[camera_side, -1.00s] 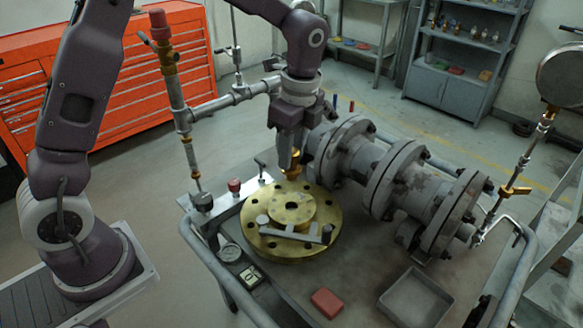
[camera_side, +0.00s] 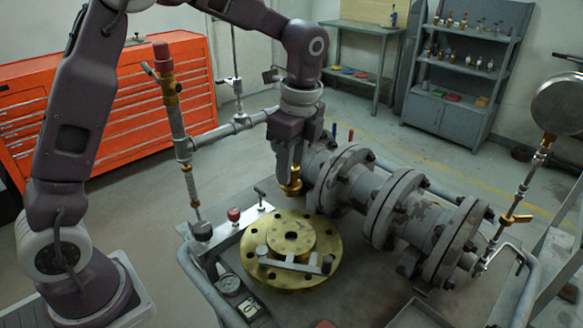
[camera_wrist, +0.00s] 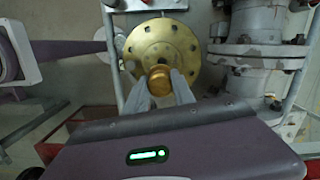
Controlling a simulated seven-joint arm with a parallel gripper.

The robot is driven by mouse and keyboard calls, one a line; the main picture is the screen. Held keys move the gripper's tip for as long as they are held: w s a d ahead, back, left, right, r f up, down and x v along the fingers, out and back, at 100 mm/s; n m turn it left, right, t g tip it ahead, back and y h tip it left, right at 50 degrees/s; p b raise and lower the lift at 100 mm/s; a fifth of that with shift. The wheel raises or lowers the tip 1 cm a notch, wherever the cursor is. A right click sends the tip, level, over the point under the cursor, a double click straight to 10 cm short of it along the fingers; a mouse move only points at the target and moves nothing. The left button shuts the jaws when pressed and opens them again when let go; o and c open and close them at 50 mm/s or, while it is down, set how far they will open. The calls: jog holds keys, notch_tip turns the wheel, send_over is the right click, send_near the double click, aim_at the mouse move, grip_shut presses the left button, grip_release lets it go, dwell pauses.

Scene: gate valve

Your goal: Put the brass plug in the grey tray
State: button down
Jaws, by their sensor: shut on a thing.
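The brass plug (camera_side: 292,187) is held upright between the fingertips of my gripper (camera_side: 291,175), pointing down. In the wrist view the plug (camera_wrist: 160,80) shows as a round gold end between the two fingers (camera_wrist: 162,82). The plug hangs clear above the round brass flange (camera_side: 262,262), near its far side. The grey tray (camera_side: 418,317) is at the bottom edge of the side view, right of the flange, and mostly cut off. I cannot see the tray in the wrist view.
A grey flanged gate valve (camera_side: 390,200) lies along the right of the bench. A red block (camera_side: 325,324) shows at the bottom edge, left of the tray.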

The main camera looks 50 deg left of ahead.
jog(key=w+d+f+m+t+h, duration=0.1)
jog(key=d+f+m, duration=0.3)
jog(key=d+m, duration=0.5)
jog(key=w+d+f+m, duration=0.1)
jog(key=d+f+m, duration=0.4)
jog(key=d, duration=0.5)
jog(key=d+f+m+t+h, duration=0.1)
jog(key=d+f+m, duration=0.2)
jog(key=d+m, duration=0.65)
jog(key=f, duration=0.6)
jog(key=d+f, duration=0.1)
jog(key=f, duration=0.3)
jog(key=shift+w+f, duration=0.1)
jog(key=shift+f, duration=0.15)
jog(key=c, duration=1.1)
grip_release()
jog(key=shift+o, duration=0.2)
